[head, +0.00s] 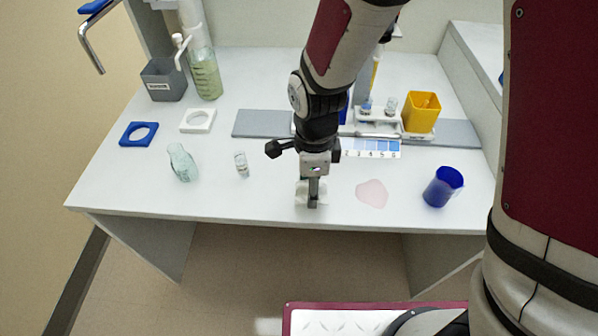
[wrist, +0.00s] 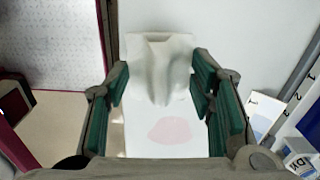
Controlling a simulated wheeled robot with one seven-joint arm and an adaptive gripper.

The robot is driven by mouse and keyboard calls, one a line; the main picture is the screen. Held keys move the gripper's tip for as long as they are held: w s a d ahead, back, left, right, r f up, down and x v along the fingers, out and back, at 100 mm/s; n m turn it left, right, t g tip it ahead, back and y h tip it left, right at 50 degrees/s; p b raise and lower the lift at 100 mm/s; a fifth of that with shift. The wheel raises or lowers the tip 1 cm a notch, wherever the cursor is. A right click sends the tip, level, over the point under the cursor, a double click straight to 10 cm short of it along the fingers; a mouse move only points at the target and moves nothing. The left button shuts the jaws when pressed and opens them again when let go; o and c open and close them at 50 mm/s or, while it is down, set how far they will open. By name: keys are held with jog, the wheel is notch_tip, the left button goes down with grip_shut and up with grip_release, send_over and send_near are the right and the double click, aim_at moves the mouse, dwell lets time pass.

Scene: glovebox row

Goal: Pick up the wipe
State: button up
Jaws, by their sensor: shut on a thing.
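The wipe (head: 302,194) is a small white crumpled cloth near the front edge of the white bench in the head view. My gripper (head: 312,203) points down at it and is shut on it. In the wrist view the wipe (wrist: 158,62) is bunched and folded between the green-padded fingers of my gripper (wrist: 162,82). The fingers partly hide the wipe in the head view. I cannot tell whether it touches the bench.
A pink spill (head: 371,193) lies to the right, then a blue cup (head: 441,188). A vial (head: 241,164) and a clear bottle (head: 182,162) stand to the left. Behind are a numbered colour strip (head: 370,148), a rack (head: 378,124) and a yellow bin (head: 421,114).

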jog(key=s+d+r+p, duration=0.1)
jog(key=s+d+p, duration=0.5)
jog(key=s+p, duration=0.2)
jog(key=shift+s, duration=0.25)
